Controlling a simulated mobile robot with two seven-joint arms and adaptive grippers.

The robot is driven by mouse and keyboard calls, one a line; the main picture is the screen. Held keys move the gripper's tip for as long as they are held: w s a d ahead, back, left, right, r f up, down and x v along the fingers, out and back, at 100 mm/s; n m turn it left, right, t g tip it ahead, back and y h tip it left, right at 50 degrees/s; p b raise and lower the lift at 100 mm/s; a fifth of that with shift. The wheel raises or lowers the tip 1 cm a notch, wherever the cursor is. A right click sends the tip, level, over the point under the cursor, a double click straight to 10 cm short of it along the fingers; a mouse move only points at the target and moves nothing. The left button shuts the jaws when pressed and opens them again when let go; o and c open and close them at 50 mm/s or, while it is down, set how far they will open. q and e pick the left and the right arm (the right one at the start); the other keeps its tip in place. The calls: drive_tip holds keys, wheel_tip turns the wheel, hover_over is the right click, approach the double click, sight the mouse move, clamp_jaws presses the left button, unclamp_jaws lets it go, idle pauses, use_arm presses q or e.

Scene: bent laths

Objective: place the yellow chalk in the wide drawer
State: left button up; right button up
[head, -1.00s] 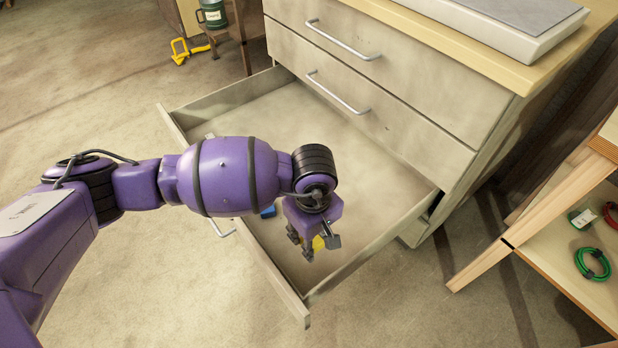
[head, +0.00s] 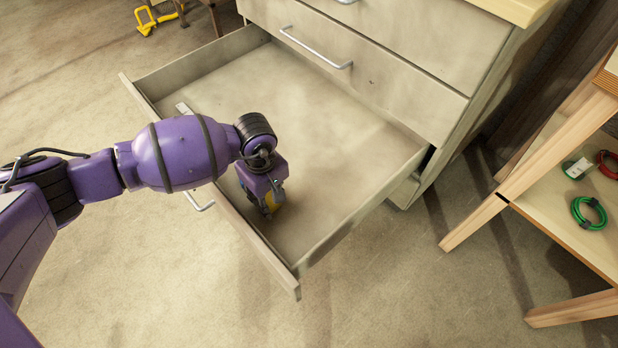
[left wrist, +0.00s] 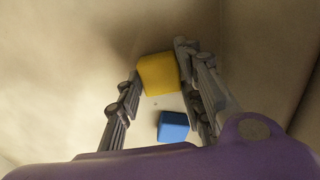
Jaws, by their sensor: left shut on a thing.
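The wide drawer (head: 325,130) is pulled out of the cabinet in the head view. My left gripper (head: 270,208) reaches down into its near part. It is shut on the yellow chalk (head: 278,204), which is partly hidden by the fingers. In the left wrist view the chalk (left wrist: 158,73) is a yellow block between the two fingertips of the gripper (left wrist: 160,80). Whether it touches the drawer floor I cannot tell. My right gripper is not in view.
A blue block (left wrist: 173,126) lies in the drawer near the fingers. A small pale object (head: 183,108) lies at the drawer's left side. The drawer front (head: 270,262) is close to my gripper. A wooden shelf with a green coil (head: 589,212) stands at right. Much drawer floor is bare.

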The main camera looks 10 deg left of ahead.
sight(270, 200)
use_arm(q)
drive_tip(key=shift+f, duration=0.15)
drive_tip(key=o, duration=1.2)
drive_tip(key=shift+c, duration=0.2)
wheel_tip(270, 200, up, 12)
drive_tip(key=p, duration=0.3)
drive_tip(key=shift+r+p, duration=0.25)
drive_tip(key=shift+p, duration=0.05)
